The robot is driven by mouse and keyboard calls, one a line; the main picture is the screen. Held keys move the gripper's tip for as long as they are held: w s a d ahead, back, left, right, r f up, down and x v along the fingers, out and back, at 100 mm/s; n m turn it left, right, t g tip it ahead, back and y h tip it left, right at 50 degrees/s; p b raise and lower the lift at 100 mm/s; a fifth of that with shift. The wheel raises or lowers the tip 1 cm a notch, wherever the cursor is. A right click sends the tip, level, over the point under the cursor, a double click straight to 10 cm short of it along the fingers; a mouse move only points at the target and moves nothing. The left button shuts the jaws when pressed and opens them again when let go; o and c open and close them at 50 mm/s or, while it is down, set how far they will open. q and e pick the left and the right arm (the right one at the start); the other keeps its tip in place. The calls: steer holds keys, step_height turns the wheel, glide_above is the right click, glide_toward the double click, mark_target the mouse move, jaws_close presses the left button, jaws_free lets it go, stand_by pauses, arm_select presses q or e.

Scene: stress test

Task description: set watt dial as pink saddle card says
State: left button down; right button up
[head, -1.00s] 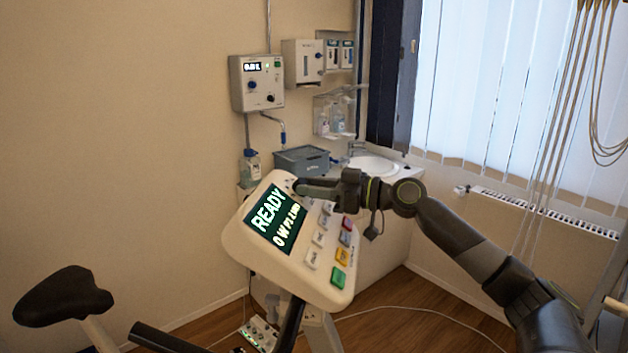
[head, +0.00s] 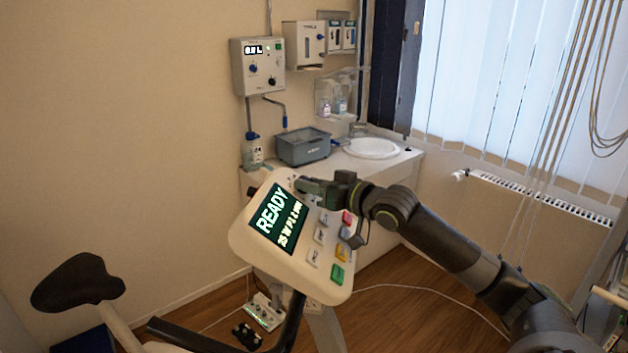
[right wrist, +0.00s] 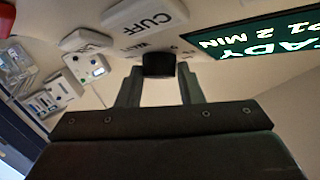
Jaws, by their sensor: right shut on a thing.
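The bike console (head: 322,289) is a tilted cream panel. Its green screen (head: 278,219) reads READY, with a smaller line that looks like 25 W P1 2 MIN. My right gripper (head: 302,185) is at the console's top edge, beside the screen. In the right wrist view its two fingers (right wrist: 158,88) are shut on a black dial knob (right wrist: 158,66), beside a key marked CUFF (right wrist: 145,18). The dial's scale is mostly hidden. The dark saddle (head: 78,282) is at the lower left; no pink card shows on it. My left gripper is not in view.
Coloured and grey keys (head: 337,273) line the console's right side. Behind it are a counter with a grey-blue basin (head: 303,150), a sink (head: 371,148) and a wall unit (head: 257,66). A handlebar (head: 185,334) crosses low in front.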

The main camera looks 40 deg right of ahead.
steer(key=m+h, duration=0.1)
steer(key=m, duration=0.1)
steer(key=m+g+h, duration=0.1)
steer(key=m+h, duration=0.1)
steer(key=a+m+h, duration=0.1)
steer(key=m+h, duration=0.1)
steer(key=shift+r+m+g, duration=0.3)
steer(key=shift+w+m+g+h, duration=0.1)
steer(key=shift+m+g+h, duration=0.7)
steer(key=shift+m+h, duration=0.55)
steer(key=shift+m, duration=0.35)
steer(key=o, duration=1)
steer(key=shift+c, duration=0.2)
steer(key=shift+a, duration=0.1)
steer(key=shift+r, duration=0.1)
